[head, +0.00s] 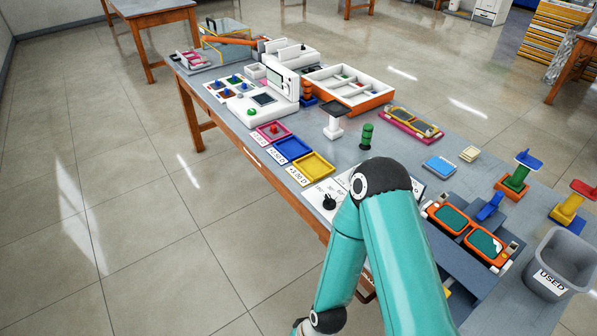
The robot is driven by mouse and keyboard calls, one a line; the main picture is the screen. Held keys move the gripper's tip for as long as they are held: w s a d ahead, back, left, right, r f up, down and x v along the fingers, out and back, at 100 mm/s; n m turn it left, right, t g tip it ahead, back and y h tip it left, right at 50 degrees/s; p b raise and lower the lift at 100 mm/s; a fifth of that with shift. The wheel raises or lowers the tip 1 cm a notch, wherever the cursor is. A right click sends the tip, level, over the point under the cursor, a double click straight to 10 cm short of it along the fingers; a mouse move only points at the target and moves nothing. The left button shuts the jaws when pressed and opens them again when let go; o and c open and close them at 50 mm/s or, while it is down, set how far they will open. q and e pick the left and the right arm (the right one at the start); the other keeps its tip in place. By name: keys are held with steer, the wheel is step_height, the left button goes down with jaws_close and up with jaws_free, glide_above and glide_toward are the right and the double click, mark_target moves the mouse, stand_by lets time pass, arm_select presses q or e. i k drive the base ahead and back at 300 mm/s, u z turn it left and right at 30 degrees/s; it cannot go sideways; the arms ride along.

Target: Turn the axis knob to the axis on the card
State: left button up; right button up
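A small black knob (329,202) stands on a white dial plate (312,195) with dark marks around it, at the table's near edge. The marks and the knob's pointing direction are too small to read. A white sheet or board (345,181) lies just beyond the knob, mostly hidden behind my teal arm's elbow. I cannot tell whether it is the card, and no axis number is readable. My teal arm rises from the bottom and bends just right of the knob. Neither gripper shows in this view.
Pink, blue and yellow trays (326,168) line the near edge left of the knob. A green peg piece (366,137) stands behind. Orange glasses (467,234) lie on a dark fixture to the right, near a grey USED bin (562,262). A white machine (284,84) stands far left.

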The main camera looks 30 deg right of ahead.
mark_target(330, 203)
steer(key=z, duration=0.1)
steer(key=i, duration=0.85)
steer(key=z, duration=0.4)
